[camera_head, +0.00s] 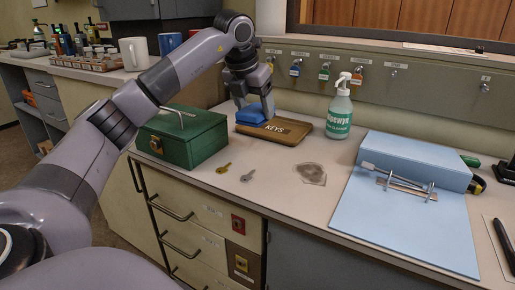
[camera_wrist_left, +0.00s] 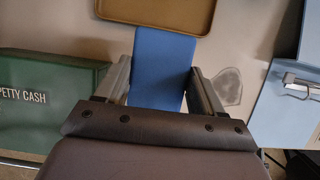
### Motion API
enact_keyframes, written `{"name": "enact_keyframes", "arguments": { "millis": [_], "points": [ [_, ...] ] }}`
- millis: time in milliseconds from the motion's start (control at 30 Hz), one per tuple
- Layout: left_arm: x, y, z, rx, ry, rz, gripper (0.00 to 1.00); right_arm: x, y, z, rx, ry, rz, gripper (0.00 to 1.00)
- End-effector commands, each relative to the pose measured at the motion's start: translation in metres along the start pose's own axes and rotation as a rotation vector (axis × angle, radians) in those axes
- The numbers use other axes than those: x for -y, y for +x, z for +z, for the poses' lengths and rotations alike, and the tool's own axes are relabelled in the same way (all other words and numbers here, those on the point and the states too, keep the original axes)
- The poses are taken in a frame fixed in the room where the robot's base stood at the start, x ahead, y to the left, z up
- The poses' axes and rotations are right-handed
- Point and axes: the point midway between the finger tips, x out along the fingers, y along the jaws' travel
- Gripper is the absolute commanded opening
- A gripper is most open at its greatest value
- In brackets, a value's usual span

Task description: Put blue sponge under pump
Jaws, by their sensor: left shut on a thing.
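The blue sponge (camera_head: 252,115) is between the fingers of my left gripper (camera_head: 254,108), above the brown keys tray. In the left wrist view the blue sponge (camera_wrist_left: 160,72) lies between both fingers of the left gripper (camera_wrist_left: 160,85), which is shut on it. The pump bottle (camera_head: 340,112), green with a white pump head, stands upright on the counter to the right of the tray, apart from the sponge. I cannot tell whether the sponge touches the tray. My right gripper is in neither view.
The brown keys tray (camera_head: 290,131) lies behind two loose keys (camera_head: 235,173). A green petty cash box (camera_head: 182,140) stands left of it.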

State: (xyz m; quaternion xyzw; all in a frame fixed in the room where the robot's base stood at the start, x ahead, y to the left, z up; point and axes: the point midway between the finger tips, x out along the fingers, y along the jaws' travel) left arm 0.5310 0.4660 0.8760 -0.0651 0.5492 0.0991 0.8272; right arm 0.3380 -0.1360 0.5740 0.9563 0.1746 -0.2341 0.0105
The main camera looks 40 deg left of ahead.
Motion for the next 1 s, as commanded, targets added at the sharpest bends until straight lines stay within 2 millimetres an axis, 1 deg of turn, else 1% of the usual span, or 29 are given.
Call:
{"name": "enact_keyframes", "arguments": {
  "millis": [33,100,200,400,467,700,933,967,1000],
  "points": [
    [-0.001,0.016,-0.007,-0.002,0.001,0.001,0.23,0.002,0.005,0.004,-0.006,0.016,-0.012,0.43],
    [-0.001,0.027,-0.012,-0.002,0.001,0.001,0.23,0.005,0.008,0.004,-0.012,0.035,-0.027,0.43],
    [0.0,0.037,-0.016,0.0,0.0,0.0,0.23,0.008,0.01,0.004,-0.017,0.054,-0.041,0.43],
    [0.0,0.042,-0.018,0.001,0.001,-0.001,0.23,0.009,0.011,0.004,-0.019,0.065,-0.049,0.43],
    [0.0,0.047,-0.02,0.0,0.001,-0.001,0.23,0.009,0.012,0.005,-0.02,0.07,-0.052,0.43],
    [0.0,0.079,-0.034,-0.001,0.002,0.0,0.23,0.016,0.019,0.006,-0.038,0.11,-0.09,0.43],
    [0.001,0.08,-0.034,-0.001,0.002,-0.001,0.23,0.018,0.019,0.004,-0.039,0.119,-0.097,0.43],
    [0.001,0.08,-0.034,-0.001,0.002,-0.001,0.77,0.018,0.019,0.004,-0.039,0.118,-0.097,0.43],
    [0.001,0.08,-0.034,-0.001,0.002,-0.001,0.9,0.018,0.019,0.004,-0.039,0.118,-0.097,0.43]
  ]
}}
